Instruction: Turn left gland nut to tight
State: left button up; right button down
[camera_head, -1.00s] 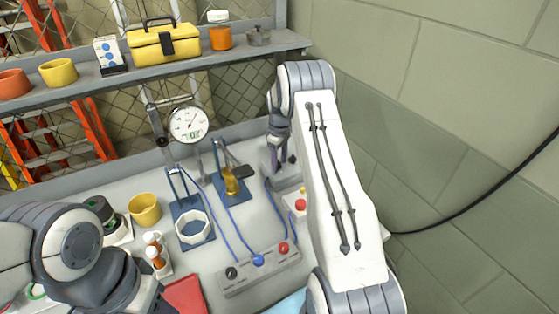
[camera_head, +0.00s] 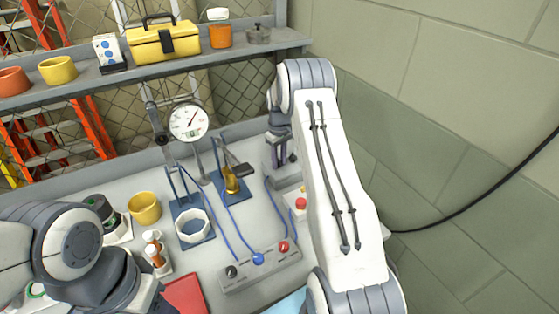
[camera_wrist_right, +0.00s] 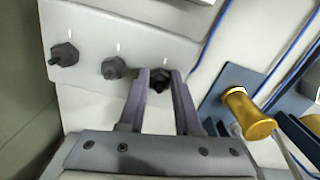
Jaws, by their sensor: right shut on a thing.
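In the right wrist view, a pale panel (camera_wrist_right: 100,95) carries three dark gland nuts in a row, each below a short white mark. My right gripper (camera_wrist_right: 160,76) has its two purple fingers on either side of the nut (camera_wrist_right: 159,83) nearest the brass part, shut on it. The fingers hide its sides. The middle nut (camera_wrist_right: 113,68) and the far nut (camera_wrist_right: 63,54) are free. In the head view my right gripper (camera_head: 281,158) reaches down at the tank, and the nuts cannot be made out. Only links of my left arm show at lower left.
A brass part on a blue stand (camera_head: 231,184) is close beside my right gripper. A dial gauge (camera_head: 188,121), a white ring on a blue base (camera_head: 194,225) and a button box (camera_head: 259,269) with blue cables stand on the bench. A wall is at right.

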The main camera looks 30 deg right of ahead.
jog(key=m, duration=0.3)
jog(key=shift+a+r+m, duration=0.1)
jog(key=shift+m, duration=0.3)
jog(key=m, duration=0.3)
jog(key=shift+w+a+m, duration=0.1)
jog(key=shift+w+m, duration=0.05)
jog(key=shift+m, duration=0.15)
jog(key=m, duration=0.6)
jog(key=shift+w+a, duration=0.15)
jog(key=shift+m, duration=0.3)
jog(key=c, duration=0.6)
grip_release()
jog(key=shift+b, duration=0.3)
jog(key=shift+r, duration=0.1)
